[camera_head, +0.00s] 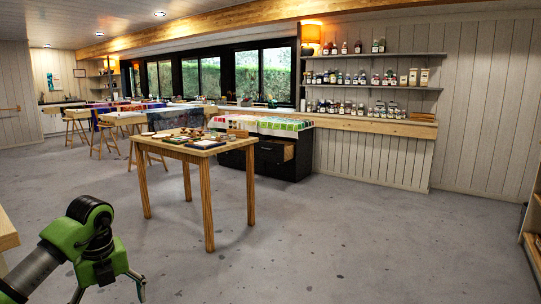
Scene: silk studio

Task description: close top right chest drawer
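A dark chest of drawers (293,168) stands across the room, beyond a wooden table. Its top right drawer (289,153) appears pulled out, with a pale wooden side showing. Part of the chest's left side is hidden behind the table. My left gripper (108,294) is at the lower left, pointing down with its fingers spread and empty. It is far from the chest. My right gripper is not in view.
A wooden table (204,150) with small items stands between me and the chest's left part. Grey floor (340,240) is clear to the right of the table. A wooden shelf edge (533,255) is at far right. Shelves of bottles (375,86) line the back wall.

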